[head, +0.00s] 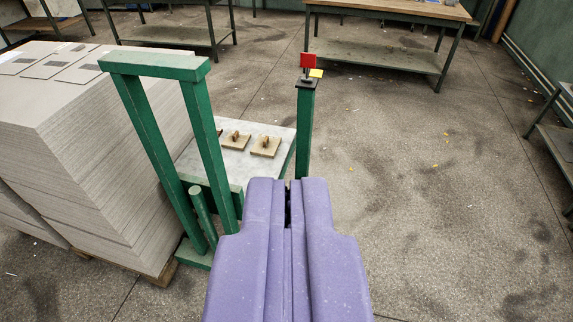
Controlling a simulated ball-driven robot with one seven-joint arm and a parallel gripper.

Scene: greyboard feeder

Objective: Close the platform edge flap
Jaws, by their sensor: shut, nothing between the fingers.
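My purple gripper (289,190) is in the lower middle of the head view, pointing away from the camera, with its fingers shut and nothing between them. Beyond its tip is the feeder's pale grey platform (226,163), edged and framed in green. The gripper covers the platform's near right part. I cannot clearly make out an edge flap, or whether it is open or shut. A green post (305,130) with a red block (308,61) and a small yellow piece on top stands at the platform's right side.
Wooden blocks with handles (265,146) lie on the platform. A green upright frame (155,66) stands at its left, beside tall greyboard stacks (75,125) on a pallet. Workbenches (390,10) line the back. The floor (440,200) at right is open.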

